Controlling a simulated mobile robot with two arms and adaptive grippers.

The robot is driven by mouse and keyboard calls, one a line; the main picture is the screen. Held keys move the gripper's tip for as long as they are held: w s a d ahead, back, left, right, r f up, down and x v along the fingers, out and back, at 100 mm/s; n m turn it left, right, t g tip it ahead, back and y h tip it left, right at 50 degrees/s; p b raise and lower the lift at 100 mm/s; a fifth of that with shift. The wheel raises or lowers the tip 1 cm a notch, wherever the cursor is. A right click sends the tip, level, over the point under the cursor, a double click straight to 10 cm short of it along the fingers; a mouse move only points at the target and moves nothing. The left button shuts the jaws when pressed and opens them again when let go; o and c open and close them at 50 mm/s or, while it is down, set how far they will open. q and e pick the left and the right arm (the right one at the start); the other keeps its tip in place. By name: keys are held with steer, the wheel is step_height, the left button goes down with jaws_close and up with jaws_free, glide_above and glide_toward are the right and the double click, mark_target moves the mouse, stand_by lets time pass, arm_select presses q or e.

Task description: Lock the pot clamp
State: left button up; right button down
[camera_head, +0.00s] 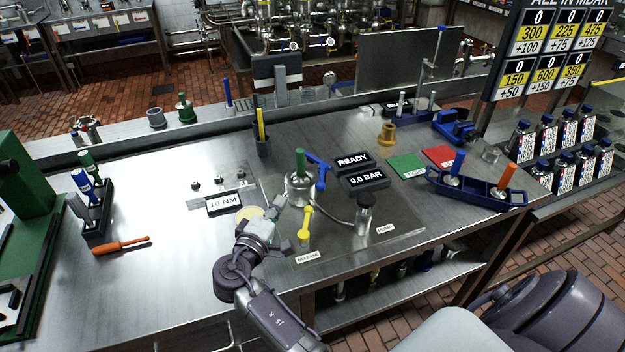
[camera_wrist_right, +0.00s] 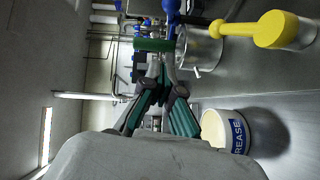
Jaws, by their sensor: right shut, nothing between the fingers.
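The metal pot (camera_head: 298,190) stands on a dark plate in the middle of the bench, with a green upright handle (camera_head: 300,162) on top. A blue clamp lever (camera_head: 321,174) stands at the pot's right side, with an arm reaching toward the green handle. In the wrist view the pot (camera_wrist_right: 203,48), green handle (camera_wrist_right: 153,45) and part of the blue lever (camera_wrist_right: 172,12) lie beyond the fingers. My right gripper (camera_head: 277,230) is shut and empty, in front and left of the pot; its fingers (camera_wrist_right: 163,88) point toward the pot. My left gripper is not in view.
A yellow lever (camera_head: 306,222) labelled RELEASE stands right of my right gripper. A grease tub (camera_wrist_right: 226,130) is close beside it. A pump (camera_head: 364,217) and READY and 0.0 BAR displays (camera_head: 366,178) are farther right.

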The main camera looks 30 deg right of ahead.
steer(key=x, duration=1)
steer(key=shift+r, duration=0.1)
steer(key=s+d+p, duration=0.2)
steer(key=d, duration=0.1)
steer(key=shift+s+f, duration=0.35)
steer(key=shift+s, duration=0.05)
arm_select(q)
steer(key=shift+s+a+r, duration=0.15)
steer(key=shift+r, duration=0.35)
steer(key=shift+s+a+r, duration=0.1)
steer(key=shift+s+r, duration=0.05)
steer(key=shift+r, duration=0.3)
arm_select(e)
steer(key=shift+w+f, duration=0.1)
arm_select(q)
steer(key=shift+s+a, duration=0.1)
